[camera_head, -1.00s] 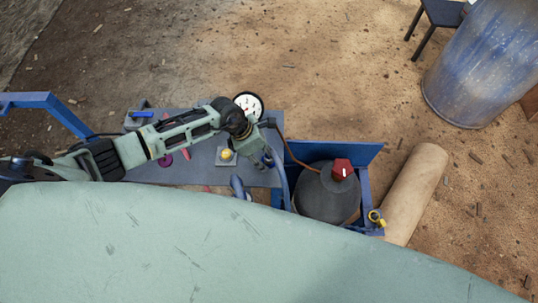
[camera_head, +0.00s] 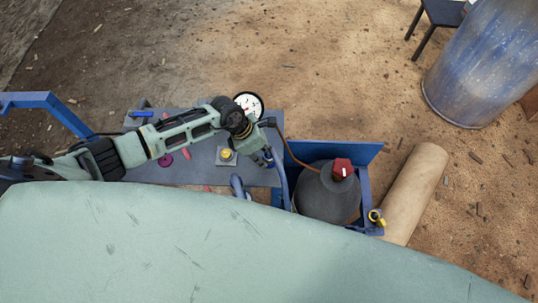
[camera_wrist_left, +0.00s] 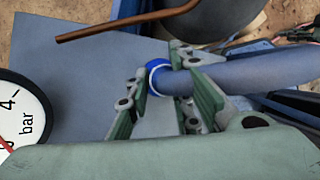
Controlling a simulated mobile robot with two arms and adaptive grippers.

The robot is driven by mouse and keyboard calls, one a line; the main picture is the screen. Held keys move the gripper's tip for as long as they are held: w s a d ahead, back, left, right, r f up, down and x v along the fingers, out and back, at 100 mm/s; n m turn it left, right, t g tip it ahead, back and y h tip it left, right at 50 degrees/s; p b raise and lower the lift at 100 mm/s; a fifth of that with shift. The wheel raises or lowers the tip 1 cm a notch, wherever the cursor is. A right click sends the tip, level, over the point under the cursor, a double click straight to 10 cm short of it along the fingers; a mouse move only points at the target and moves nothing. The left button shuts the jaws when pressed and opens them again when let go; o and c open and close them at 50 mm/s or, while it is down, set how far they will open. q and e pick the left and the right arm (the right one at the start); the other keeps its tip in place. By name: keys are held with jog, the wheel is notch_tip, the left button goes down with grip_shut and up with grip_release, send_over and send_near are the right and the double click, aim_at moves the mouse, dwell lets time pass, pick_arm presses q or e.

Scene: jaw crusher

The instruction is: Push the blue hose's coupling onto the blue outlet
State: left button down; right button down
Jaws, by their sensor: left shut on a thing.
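My left gripper (camera_head: 263,157) is over the right end of the grey-blue bench plate in the head view. In the left wrist view, its green-grey fingers (camera_wrist_left: 168,102) are shut on the blue hose (camera_wrist_left: 240,75), close to its end. A bright blue ring, the coupling (camera_wrist_left: 155,72), shows at that hose end between the fingers. The hose also shows as a curved piece in the head view (camera_head: 238,186). I cannot make out the blue outlet clearly, nor whether the coupling touches it. My right gripper is not in view.
A white-faced gauge (camera_head: 248,104) stands beside my left wrist. A copper pipe (camera_head: 298,157) runs to a dark grey vessel with a red cap (camera_head: 342,168). A yellow knob (camera_head: 226,153) sits on the plate. A large pale green surface (camera_head: 200,240) hides the foreground.

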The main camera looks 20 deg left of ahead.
pick_arm(q)
jog(key=shift+s, duration=0.1)
notch_tip(320, 180, up, 4)
jog(key=shift+r+b, duration=0.15)
jog(key=shift+b, duration=0.15)
jog(key=s+d+r+b, duration=0.1)
jog(key=s+d+r, duration=0.4)
jog(key=d, duration=0.5)
jog(key=shift+s+r, duration=0.25)
jog(key=shift+r, duration=0.55)
jog(key=shift+n, duration=0.3)
jog(key=w+a+f+p, duration=0.1)
jog(key=w+a, duration=0.1)
jog(key=a, duration=0.1)
jog(key=w+a+f+p, duration=0.1)
jog(key=w+a, duration=0.1)
jog(key=a, duration=0.1)
jog(key=w+a+f+p, duration=0.1)
jog(key=a+f, duration=0.1)
jog(key=a, duration=0.2)
jog(key=shift+w+p, duration=0.4)
jog(key=shift+f, duration=0.1)
